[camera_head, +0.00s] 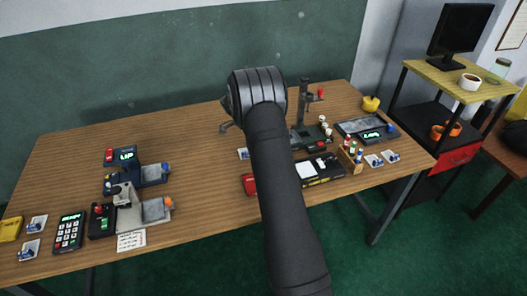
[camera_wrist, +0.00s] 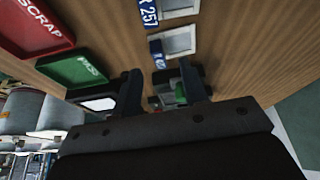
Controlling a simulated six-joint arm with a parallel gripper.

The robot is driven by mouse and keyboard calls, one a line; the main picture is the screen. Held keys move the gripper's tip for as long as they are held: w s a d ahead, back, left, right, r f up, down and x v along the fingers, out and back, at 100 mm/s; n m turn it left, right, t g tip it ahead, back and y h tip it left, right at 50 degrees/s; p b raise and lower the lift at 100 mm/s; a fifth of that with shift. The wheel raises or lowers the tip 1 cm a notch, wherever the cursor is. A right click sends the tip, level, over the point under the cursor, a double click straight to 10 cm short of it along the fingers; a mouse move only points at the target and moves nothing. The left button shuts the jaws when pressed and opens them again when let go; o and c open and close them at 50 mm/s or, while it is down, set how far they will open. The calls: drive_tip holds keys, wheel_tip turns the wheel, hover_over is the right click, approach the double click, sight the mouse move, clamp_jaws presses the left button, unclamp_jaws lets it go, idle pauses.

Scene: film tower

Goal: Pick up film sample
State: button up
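In the wrist view my gripper (camera_wrist: 161,84) has its two dark fingers apart, with nothing visibly held between them. Beyond the fingers lie two pale, grey-windowed pieces that look like film samples: one with a blue label reading "257" (camera_wrist: 177,9) at the top, and a nearer one with a smaller blue label (camera_wrist: 178,41). Something with a green part (camera_wrist: 180,93) shows between the fingers near the right one; I cannot tell what it is. In the head view my arm hides most of the gripper, and a small white-and-blue card (camera_head: 243,154) shows left of the arm.
A red SCRAP tray (camera_wrist: 32,25) and a green PASS tray (camera_wrist: 76,70) lie left of the fingers. On the wooden table (camera_head: 75,165), devices stand at left, including a keypad (camera_head: 69,232). A stand (camera_head: 304,105) and bottle rack (camera_head: 350,159) are at right.

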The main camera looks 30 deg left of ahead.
drive_tip(key=shift+d+x, duration=0.2)
drive_tip(key=shift+x, duration=1.15)
drive_tip(key=shift+d+x, duration=0.15)
drive_tip(key=shift+x, duration=1.25)
drive_tip(key=shift+w+r, duration=0.15)
clamp_jaws()
